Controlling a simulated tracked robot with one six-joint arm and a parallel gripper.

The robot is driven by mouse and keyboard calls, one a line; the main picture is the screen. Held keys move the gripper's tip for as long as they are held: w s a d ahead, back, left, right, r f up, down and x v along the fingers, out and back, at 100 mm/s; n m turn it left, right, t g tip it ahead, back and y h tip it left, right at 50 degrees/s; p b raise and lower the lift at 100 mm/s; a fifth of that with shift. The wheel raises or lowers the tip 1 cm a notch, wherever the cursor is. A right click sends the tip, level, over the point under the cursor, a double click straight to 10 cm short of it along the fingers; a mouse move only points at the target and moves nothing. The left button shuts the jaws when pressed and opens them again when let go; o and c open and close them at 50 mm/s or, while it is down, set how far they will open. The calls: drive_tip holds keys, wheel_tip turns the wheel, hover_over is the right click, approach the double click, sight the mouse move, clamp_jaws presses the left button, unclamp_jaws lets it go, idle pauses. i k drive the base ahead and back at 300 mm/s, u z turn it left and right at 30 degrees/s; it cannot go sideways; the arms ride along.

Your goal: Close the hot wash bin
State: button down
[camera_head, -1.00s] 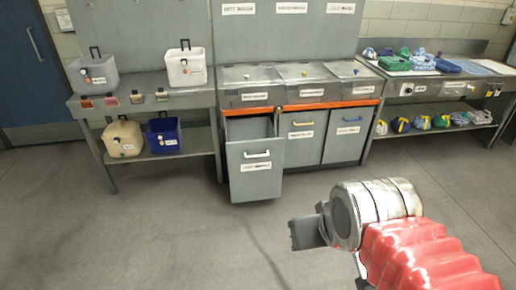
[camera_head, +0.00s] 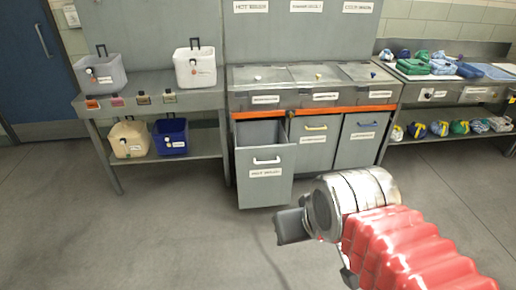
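The hot wash bin (camera_head: 265,178) is the left one of three grey bins under the counter. It has a white handle and a white label, and it stands pulled out, with its open top showing. My gripper (camera_head: 284,227) is at the end of my red-sleeved arm, in front of and below the bin in the picture, apart from it. Its fingers show as a dark block, and I cannot tell whether they are open or shut. I see nothing held in it.
The middle bin (camera_head: 313,150) with a yellow handle and the right bin (camera_head: 355,143) with a blue handle are shut. A left shelf table (camera_head: 150,106) holds several tubs. A right table (camera_head: 455,93) holds folded cloths and bundles. The floor (camera_head: 160,235) ahead is clear.

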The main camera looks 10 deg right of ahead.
sight(264, 157)
drive_tip(key=u, duration=0.55)
drive_tip(key=i, duration=1.8)
drive_tip(key=z, duration=0.15)
